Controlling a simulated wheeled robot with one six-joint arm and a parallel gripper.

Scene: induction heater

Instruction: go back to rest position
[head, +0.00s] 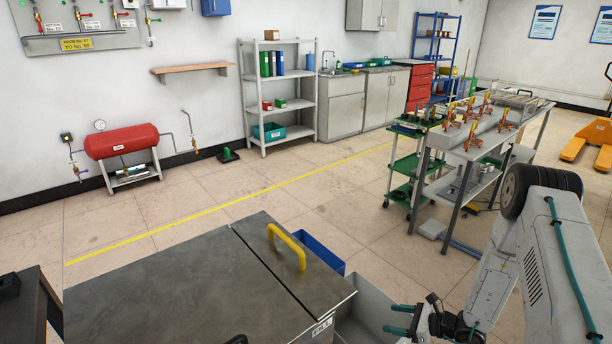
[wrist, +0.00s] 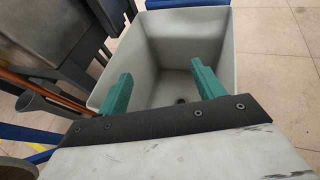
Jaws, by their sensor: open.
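My gripper (head: 398,320) is at the bottom of the head view, at the lower end of my arm. Its two teal fingers point left, over the right side of a grey bin. In the wrist view my gripper (wrist: 158,85) has its fingers wide apart with nothing between them. The open grey bin (wrist: 222,50) lies beyond the fingers. A small dark round spot or item (wrist: 181,100) shows at the bin's bottom; I cannot tell what it is.
A dark metal bench (head: 170,290) with a yellow handle (head: 288,247) stands left of my gripper. A blue bin (head: 322,252) and the grey bin (head: 362,310) sit at its right side. A grey workbench (head: 490,135) with copper-coloured fixtures stands behind.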

